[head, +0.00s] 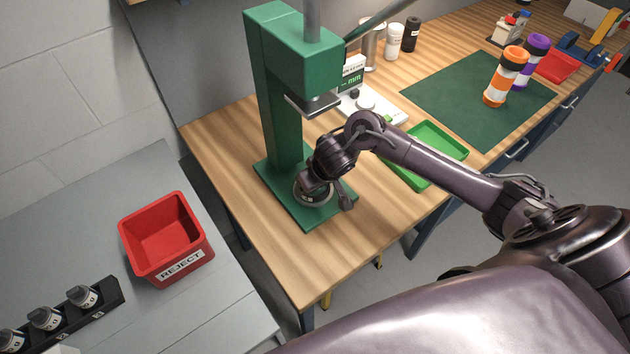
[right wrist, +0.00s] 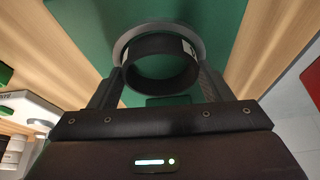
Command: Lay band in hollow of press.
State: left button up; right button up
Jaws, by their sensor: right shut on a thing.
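The press (head: 270,100) is a green column on a flat green base (head: 283,199) at the wooden bench's near left corner. A round grey seat (head: 297,194) rises from the base; its rim also shows in the right wrist view (right wrist: 150,26). My right gripper (right wrist: 160,75) is shut on the band (right wrist: 160,88), a black ring with a pale label, one finger on each side. The band overlaps the seat's rim in that view; I cannot tell whether it touches it. In the head view my right gripper (head: 325,188) is low over the base and hides part of the seat. My left gripper is not seen.
The press head (head: 318,102) hangs above my right wrist. A green tray (head: 433,152) lies right of the press, with a white gauge stand (head: 385,108) behind it. A red reject bin (head: 165,240) stands on the grey table at left.

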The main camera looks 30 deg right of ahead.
jog(key=shift+f, duration=0.2)
jog(key=o, duration=0.9)
jog(key=shift+o, duration=0.8)
jog(key=shift+s+d, duration=0.1)
jog(key=shift+d, duration=0.05)
jog(key=shift+a, duration=0.2)
jog(key=shift+a, duration=0.2)
jog(key=shift+d, duration=0.2)
